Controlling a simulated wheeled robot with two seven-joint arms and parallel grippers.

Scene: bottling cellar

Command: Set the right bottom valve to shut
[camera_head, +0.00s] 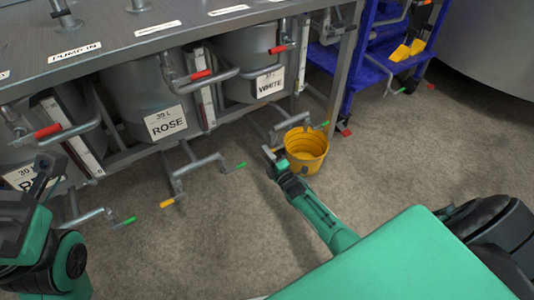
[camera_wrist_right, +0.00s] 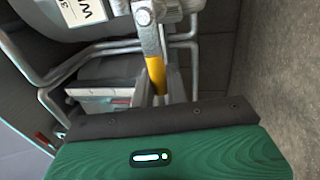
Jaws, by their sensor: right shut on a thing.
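The right bottom valve (camera_head: 284,128) is grey piping low under the WHITE tank (camera_head: 250,75). A green grip (camera_head: 322,125) shows at its right end, by the bucket. My right gripper (camera_head: 270,155) reaches in from the lower right, just left of the bucket. In the right wrist view my right gripper (camera_wrist_right: 160,92) is shut on a yellow grip (camera_wrist_right: 156,73) at the end of a grey lever (camera_wrist_right: 149,36). In the head view this grip is hidden by the gripper. My left gripper (camera_head: 42,178) is at the left edge, dark and unclear.
A yellow bucket (camera_head: 306,146) stands on the floor close beside my right gripper. Another bottom valve with yellow (camera_head: 167,203) and green (camera_head: 240,166) grips lies under the ROSE tank (camera_head: 155,100). A blue rack (camera_head: 345,65) stands at the back. The floor in front is clear.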

